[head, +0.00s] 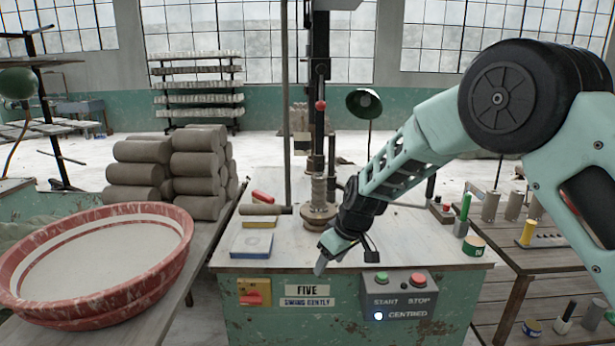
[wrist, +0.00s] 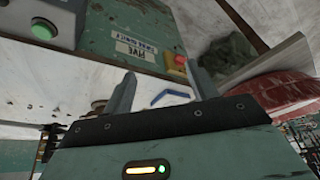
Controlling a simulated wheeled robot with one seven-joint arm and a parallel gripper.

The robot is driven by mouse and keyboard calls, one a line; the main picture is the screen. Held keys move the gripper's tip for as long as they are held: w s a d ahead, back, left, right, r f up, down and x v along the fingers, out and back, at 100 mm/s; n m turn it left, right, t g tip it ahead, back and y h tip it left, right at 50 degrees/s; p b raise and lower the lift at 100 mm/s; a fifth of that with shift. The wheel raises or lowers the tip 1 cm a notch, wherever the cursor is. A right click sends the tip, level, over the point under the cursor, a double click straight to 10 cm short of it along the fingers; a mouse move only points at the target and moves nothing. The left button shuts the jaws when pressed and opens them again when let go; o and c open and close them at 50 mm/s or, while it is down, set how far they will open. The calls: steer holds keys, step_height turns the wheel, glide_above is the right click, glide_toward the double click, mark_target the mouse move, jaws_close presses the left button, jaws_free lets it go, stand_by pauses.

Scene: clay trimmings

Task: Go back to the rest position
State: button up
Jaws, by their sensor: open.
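My gripper (head: 328,262) hangs over the front edge of the green machine table (head: 340,250), left of the start/stop control box, fingers pointing down. The wrist view shows its two fingers (wrist: 160,92) apart with nothing between them. My arm reaches in from the right, bent at the elbow. Behind the gripper, a clay-coloured piece (head: 318,190) stands on a round base under the machine's vertical spindle.
The control box (head: 398,293) is fixed to the table front. A red-rimmed basin (head: 165,285) and stacked clay cylinders (head: 135,173) stand at left. A blue-edged block (head: 252,243) lies on the table. A wooden side table (head: 530,262) with tools is at right.

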steer(key=s+r+g, duration=0.1)
steer(key=s+r, duration=0.4)
steer(key=s, duration=0.6)
steer(key=s+r+g, duration=0.1)
steer(key=s+r, duration=0.4)
steer(key=s, duration=0.7)
steer(key=s+d+h, duration=0.1)
steer(key=s+d, duration=0.3)
steer(key=s, duration=0.4)
steer(key=s+d+m+h, duration=0.1)
steer(key=s+d, duration=0.3)
steer(key=s, duration=0.5)
steer(key=shift+d+g+h, duration=0.3)
steer(key=shift+g+h, duration=0.1)
